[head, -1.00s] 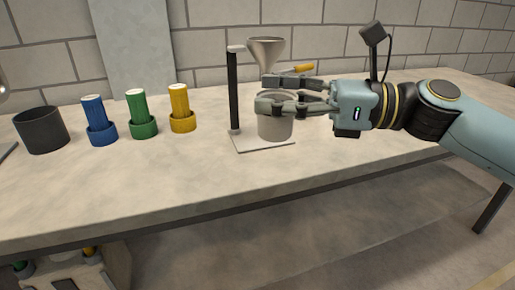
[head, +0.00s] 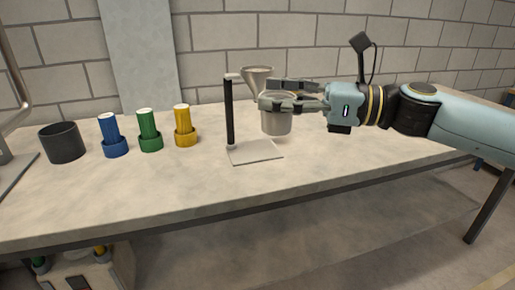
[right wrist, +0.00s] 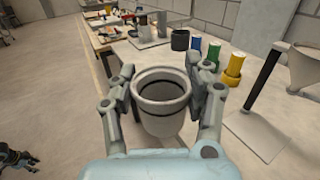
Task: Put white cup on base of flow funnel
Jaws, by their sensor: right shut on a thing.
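My right gripper (head: 266,95) is shut on the white cup (head: 276,123), with its fingers on either side near the rim. In the right wrist view the cup (right wrist: 162,105) is upright between the fingers and looks empty. The flow funnel's base (head: 254,153) is a flat pale plate with a dark post (head: 229,113). The metal funnel (head: 256,80) is at the top, partly hidden by my fingers.
Blue (head: 112,135), green (head: 149,131) and yellow (head: 184,126) capped cylinders stand in a row left of the post. A dark pot (head: 62,143) stands further left. The bench front (head: 180,205) is clear. A block wall runs behind.

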